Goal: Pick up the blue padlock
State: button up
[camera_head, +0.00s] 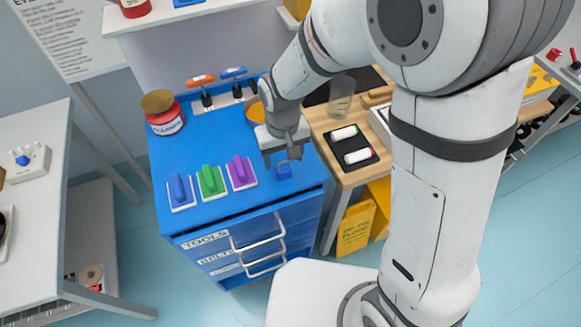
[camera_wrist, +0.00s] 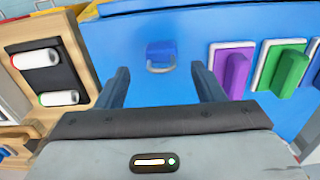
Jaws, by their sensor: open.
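The blue padlock (camera_head: 284,170) lies on the blue top of the drawer cabinet (camera_head: 205,140), near its front right edge. In the wrist view the padlock (camera_wrist: 161,50) shows its blue body and a grey shackle turned toward my gripper. My gripper (camera_head: 284,158) is just above and behind the padlock in the head view. In the wrist view its two fingers (camera_wrist: 160,80) are apart, with the padlock beyond the tips and between their lines. Nothing is held.
Purple (camera_head: 240,170), green (camera_head: 211,181) and blue (camera_head: 181,190) handled blocks stand left of the padlock. A red jar (camera_head: 165,115) is at the back left. A wooden table with a black tray of white rolls (camera_head: 357,156) adjoins on the right.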

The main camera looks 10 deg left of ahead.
aim_at(284, 169)
jog(key=shift+s+f+p, duration=0.15)
jog(key=shift+f+p, duration=0.5)
jog(key=shift+f, duration=2.15)
jog(key=c, duration=1.2)
jog(key=shift+o, duration=0.2)
notch_tip(284, 169, up, 10)
jog(key=shift+r+b, duration=0.1)
jog(key=shift+b, duration=0.6)
